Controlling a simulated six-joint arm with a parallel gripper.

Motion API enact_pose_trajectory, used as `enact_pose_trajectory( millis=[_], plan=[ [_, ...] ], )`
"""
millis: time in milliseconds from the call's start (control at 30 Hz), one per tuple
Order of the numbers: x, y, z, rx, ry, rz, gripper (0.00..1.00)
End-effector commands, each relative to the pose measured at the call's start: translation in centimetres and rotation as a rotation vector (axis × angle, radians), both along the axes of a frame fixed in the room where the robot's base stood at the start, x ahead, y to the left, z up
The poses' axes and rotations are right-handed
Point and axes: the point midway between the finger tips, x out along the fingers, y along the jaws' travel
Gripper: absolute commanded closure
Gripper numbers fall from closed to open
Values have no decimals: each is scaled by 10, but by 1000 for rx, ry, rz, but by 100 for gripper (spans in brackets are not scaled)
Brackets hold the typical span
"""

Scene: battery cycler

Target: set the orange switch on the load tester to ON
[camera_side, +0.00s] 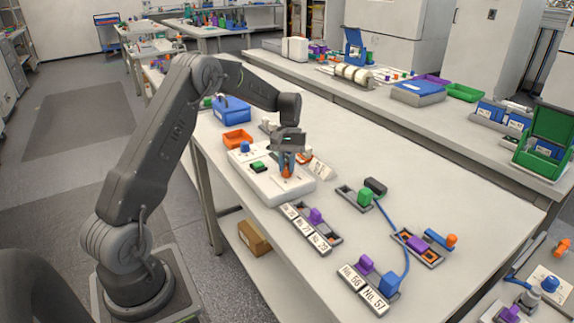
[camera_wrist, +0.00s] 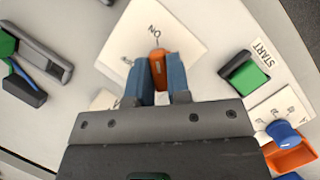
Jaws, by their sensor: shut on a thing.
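The load tester (camera_side: 262,185) is a white box on the table. Its orange switch (camera_side: 286,172) sits at the right part of its top, and it also shows in the wrist view (camera_wrist: 157,55). In the wrist view a white plate (camera_wrist: 183,28) around the switch carries the word ON near the switch's far end. My gripper (camera_side: 287,160) is over the tester, and in the wrist view its two blue fingers (camera_wrist: 160,80) are shut on the orange switch from both sides. Part of the switch is hidden between the fingers.
A green START button (camera_side: 257,166) and a blue knob (camera_side: 244,146) are on the same tester. An orange bin (camera_side: 237,138) and a blue box (camera_side: 232,109) stand behind it. Numbered trays (camera_side: 308,230) lie in front. A blue cable (camera_side: 392,222) crosses the table at right.

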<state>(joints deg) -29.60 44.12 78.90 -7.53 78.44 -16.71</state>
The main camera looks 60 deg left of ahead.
Motion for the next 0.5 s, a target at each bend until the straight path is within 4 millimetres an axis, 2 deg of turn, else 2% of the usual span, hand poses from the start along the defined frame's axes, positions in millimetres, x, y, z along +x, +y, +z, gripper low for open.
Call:
enact_pose_trajectory(
  millis=[67,100,333,500],
  plan=[
    [0,0,1,0,-2,-6,100],
    [0,0,1,1,-2,-6,82],
    [0,0,1,0,-1,-4,60],
    [0,0,0,0,-1,-2,57]
  ],
)
